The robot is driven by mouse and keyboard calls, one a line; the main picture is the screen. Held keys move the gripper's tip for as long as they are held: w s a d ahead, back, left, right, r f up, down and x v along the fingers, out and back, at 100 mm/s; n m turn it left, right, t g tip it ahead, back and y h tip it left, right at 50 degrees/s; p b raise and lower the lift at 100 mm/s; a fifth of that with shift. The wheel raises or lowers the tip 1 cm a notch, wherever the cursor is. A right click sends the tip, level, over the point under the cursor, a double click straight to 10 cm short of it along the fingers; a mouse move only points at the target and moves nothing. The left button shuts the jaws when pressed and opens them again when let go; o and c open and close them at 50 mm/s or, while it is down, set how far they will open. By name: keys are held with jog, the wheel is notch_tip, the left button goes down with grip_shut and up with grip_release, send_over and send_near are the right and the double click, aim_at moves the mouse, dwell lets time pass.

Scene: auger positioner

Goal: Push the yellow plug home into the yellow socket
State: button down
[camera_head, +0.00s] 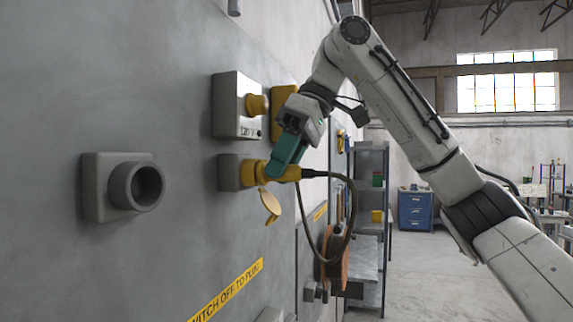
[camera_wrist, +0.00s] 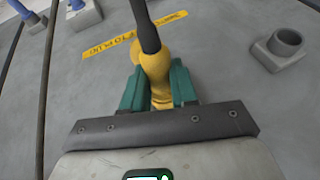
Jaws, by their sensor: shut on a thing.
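The yellow plug (camera_head: 288,174) is held level by my gripper (camera_head: 284,160), with its front end at the yellow socket (camera_head: 255,172) on a grey wall box. Whether a gap is left between them I cannot tell. The socket's yellow flap (camera_head: 270,206) hangs open below. In the wrist view the teal fingers of my gripper (camera_wrist: 158,88) are shut on both sides of the yellow plug (camera_wrist: 157,68). The plug hides the socket mouth there. A black cable (camera_head: 340,210) runs from the plug's rear and loops down.
Above is a grey switch box with a yellow knob (camera_head: 257,104); a yellow box (camera_head: 283,108) is beside it. A grey round socket (camera_head: 136,186) stands out at left. A yellow label strip (camera_head: 228,291) is below. An orange reel (camera_head: 335,260) hangs at right.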

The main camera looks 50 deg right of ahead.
jog(key=shift+w+a, duration=0.1)
jog(key=shift+w, duration=0.15)
jog(key=c, duration=0.8)
grip_release()
jog(key=shift+r, duration=0.1)
jog(key=v, duration=1)
jog(key=shift+r, duration=0.25)
jog(key=shift+s, duration=0.1)
